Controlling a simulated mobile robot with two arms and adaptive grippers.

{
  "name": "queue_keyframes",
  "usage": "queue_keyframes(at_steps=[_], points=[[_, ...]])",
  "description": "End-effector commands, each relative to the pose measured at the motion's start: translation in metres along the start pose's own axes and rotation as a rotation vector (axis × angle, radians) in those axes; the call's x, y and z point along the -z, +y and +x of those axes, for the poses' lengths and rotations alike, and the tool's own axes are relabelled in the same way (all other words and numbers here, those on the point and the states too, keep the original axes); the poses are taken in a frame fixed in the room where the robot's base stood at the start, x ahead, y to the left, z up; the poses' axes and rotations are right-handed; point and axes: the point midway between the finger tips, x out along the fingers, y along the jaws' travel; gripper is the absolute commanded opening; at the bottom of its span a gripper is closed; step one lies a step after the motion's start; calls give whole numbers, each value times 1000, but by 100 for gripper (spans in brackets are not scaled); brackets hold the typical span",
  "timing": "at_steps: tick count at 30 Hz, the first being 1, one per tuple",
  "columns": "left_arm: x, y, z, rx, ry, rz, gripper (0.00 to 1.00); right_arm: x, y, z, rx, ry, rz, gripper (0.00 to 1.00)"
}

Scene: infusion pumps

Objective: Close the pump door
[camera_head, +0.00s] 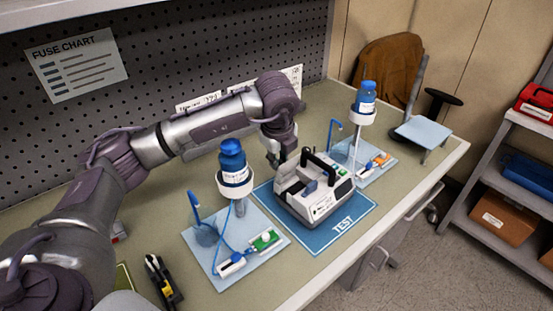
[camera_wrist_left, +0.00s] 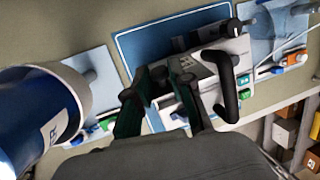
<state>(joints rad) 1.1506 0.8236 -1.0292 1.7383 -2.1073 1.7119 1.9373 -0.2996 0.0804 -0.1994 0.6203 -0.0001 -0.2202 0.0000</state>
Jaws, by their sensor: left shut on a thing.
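The white and grey pump (camera_head: 322,199) with a black carry handle (camera_head: 318,163) stands on the blue TEST mat (camera_head: 341,230). Its left part looks open, with a dark recess and a light panel, seemingly the pump door (camera_head: 289,176), at the back left. My left gripper (camera_head: 274,160) reaches down from behind onto that side. In the left wrist view its two dark green fingers (camera_wrist_left: 168,84) come down at the pump (camera_wrist_left: 213,72). They are shut on a part that seems to be the door; the fingers mostly hide the contact. My right gripper is not in view.
A blue-capped bottle in a ring stand (camera_head: 234,178) stands close left of the pump on a light-blue mat (camera_head: 192,243). Another such bottle (camera_head: 364,103) stands behind right. A black and yellow tool (camera_head: 161,281) lies front left. Bare table shows near the front edge.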

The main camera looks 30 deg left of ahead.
Motion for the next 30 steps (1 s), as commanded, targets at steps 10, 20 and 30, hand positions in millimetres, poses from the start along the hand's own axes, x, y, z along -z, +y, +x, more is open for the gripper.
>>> queue_keyframes(at_steps=[10,20,30], points=[[2,0,-1,0,-23,7,0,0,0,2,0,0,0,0],[2,0,0,0,-22,7,47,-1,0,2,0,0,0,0],[2,0,-3,0,-22,6,47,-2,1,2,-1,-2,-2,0]])
